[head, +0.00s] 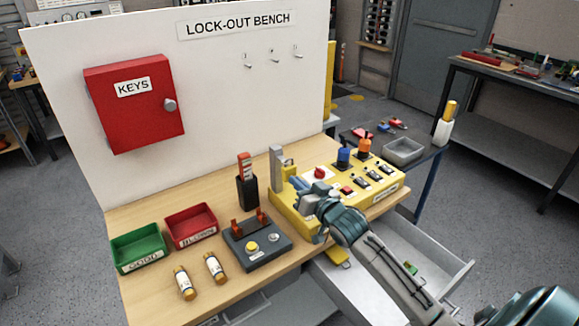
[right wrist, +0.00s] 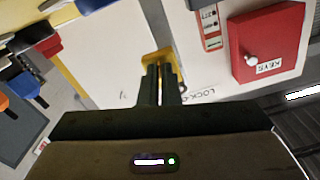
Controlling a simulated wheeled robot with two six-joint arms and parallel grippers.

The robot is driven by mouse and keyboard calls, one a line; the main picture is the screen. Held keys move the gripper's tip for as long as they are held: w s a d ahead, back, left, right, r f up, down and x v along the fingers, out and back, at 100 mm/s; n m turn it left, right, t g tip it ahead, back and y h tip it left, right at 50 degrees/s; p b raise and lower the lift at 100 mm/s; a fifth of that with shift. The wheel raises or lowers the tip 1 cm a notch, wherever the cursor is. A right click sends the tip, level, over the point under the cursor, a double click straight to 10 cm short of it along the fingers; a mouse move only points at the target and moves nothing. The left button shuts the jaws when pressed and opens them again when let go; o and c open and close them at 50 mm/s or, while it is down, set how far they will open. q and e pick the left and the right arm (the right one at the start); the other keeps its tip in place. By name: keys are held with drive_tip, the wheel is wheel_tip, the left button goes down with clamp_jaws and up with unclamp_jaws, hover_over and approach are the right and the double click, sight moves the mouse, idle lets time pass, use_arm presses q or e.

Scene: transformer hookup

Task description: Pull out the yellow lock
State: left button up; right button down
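The yellow lock (head: 289,164) hangs beside an upright grey lever (head: 276,167) at the back left of the yellow control box (head: 290,212). My right gripper (head: 297,186) is over the box's left part, close in front of the lever, its fingers pointing toward the lock. In the right wrist view a yellow piece (right wrist: 161,58), which looks like the lock, shows at and around the fingertips. The two fingers (right wrist: 161,72) are close together with a narrow gap. I cannot tell whether they hold it. My left gripper is not in view.
The box carries a red button (head: 320,173), blue and orange knobs and small switches. A black holder (head: 246,192) stands left of it. Green (head: 139,248) and red (head: 190,225) trays lie farther left. An open drawer (head: 430,255) is below. The white board (head: 190,60) rises behind.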

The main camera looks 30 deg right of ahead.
drive_tip(key=shift+r+m+p, duration=0.15)
drive_tip(key=shift+m+p, duration=0.35)
drive_tip(key=m+p, duration=0.2)
drive_tip(key=p, duration=0.1)
drive_tip(key=shift+m+p, duration=0.3)
drive_tip(key=shift+m, duration=0.1)
